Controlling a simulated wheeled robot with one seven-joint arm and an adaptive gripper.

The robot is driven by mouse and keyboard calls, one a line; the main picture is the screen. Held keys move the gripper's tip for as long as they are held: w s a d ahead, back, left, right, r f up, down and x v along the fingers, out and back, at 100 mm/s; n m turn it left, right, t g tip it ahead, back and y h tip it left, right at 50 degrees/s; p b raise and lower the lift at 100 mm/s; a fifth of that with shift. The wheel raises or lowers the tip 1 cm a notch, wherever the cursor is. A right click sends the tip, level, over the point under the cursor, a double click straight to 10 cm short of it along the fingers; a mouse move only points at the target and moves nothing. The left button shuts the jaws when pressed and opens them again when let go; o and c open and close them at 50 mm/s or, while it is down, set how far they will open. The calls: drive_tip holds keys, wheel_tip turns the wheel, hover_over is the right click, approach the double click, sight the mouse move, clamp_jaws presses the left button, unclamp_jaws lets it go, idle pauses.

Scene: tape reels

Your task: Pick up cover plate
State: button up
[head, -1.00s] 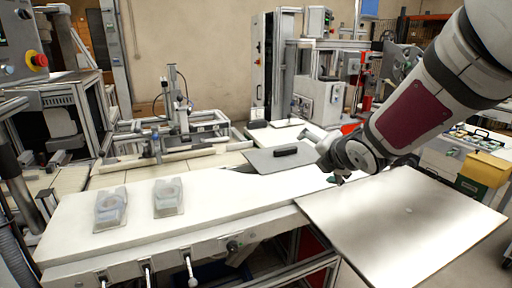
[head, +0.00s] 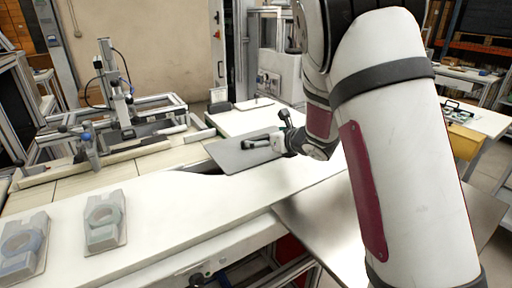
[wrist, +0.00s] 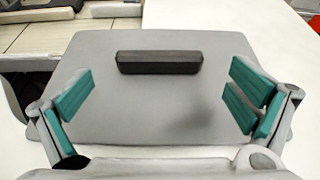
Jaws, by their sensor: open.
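The cover plate (head: 236,154) is a flat grey sheet with rounded corners, lying on the white table behind the long bench top. It carries a black bar handle, which shows in the wrist view (wrist: 159,62) near the plate's far edge. My gripper (head: 281,138) is over the plate's right part in the head view, close to the handle, which it partly hides. In the wrist view my gripper (wrist: 163,102) is open, with its green-padded fingers spread wide to either side of the handle. Nothing is between the fingers' pads; the handle is farther out, apart from both.
A metal sheet (head: 325,220) juts out at the bench's right, partly behind my arm. A framed machine (head: 118,115) stands behind the bench.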

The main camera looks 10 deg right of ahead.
sight(255, 137)
drive_tip(key=shift+x, duration=3.4)
drive_tip(key=shift+c, duration=0.2)
drive_tip(key=shift+r, duration=0.15)
drive_tip(key=c, duration=1.2)
drive_tip(key=shift+c, duration=0.2)
